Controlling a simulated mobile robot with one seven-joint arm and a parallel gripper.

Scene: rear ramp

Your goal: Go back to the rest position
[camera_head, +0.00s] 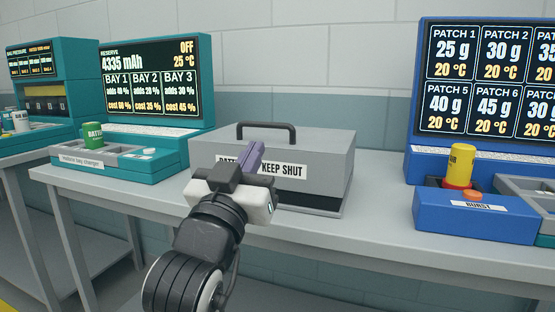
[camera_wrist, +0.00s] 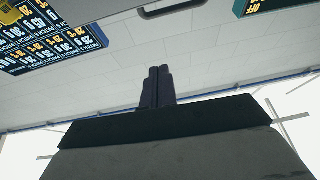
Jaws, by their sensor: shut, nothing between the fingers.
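My gripper (camera_head: 251,158) is in front of the grey box and covers part of its label in the head view. Its two fingers are together and nothing shows between them. In the wrist view the fingers (camera_wrist: 158,86) also stand side by side, shut and empty. The wrist picture looks upside down, with the wall behind the fingers. I cannot tell from these views whether the gripper touches the box.
A grey box (camera_head: 318,148) with a black handle and a "KEEP SHUT" label stands on the grey table (camera_head: 370,240). A teal charger station (camera_head: 160,120) is at left, with a green battery (camera_head: 93,136). A blue station (camera_head: 415,110) and a yellow-and-red canister (camera_head: 460,162) are at right.

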